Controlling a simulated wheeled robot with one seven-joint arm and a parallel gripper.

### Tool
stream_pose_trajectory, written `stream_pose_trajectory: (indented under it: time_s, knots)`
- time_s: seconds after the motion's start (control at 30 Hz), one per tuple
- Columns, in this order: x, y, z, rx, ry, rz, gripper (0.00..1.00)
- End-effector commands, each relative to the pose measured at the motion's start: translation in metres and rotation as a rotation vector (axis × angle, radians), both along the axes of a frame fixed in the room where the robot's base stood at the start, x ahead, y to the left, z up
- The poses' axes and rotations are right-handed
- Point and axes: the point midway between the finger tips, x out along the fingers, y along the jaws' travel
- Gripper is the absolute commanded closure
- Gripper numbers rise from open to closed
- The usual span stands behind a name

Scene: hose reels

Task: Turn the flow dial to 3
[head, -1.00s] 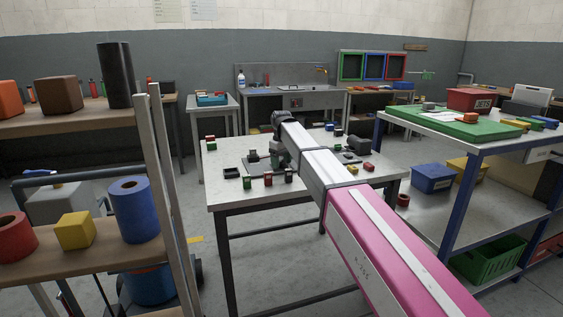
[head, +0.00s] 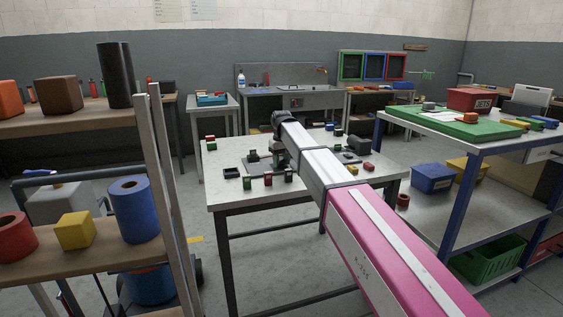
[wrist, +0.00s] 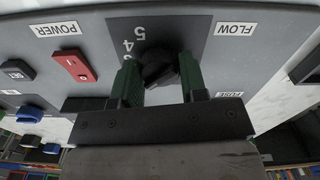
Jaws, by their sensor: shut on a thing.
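The black flow dial (wrist: 158,68) sits on a dark plate of the grey panel (wrist: 255,60) in the wrist view. The panel lettering appears upside down, with FLOW at the upper right. The numbers 5, 4 and 3 show beside the dial at its upper left; the other numbers are hidden. My gripper (wrist: 160,80) has its dark green fingers on either side of the dial, shut on it. I cannot tell which number the dial points to.
A red power switch (wrist: 74,66) and a dark button (wrist: 18,70) are left of the dial. The white table (head: 230,200) holds several small coloured blocks. A wooden shelf (head: 90,262) stands at left and a blue-framed cart (head: 460,205) at right.

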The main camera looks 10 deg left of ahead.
Motion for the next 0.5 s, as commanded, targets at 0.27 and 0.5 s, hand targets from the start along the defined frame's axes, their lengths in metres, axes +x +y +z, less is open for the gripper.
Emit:
stream_pose_trajectory:
  time_s: [0.27, 0.5]
  knots:
    - [-0.0002, 0.0001, 0.0, 0.0, 0.0, -0.263, 0.84]
    - [-0.0002, 0.0001, 0.0, 0.0, 0.0, -0.473, 0.84]
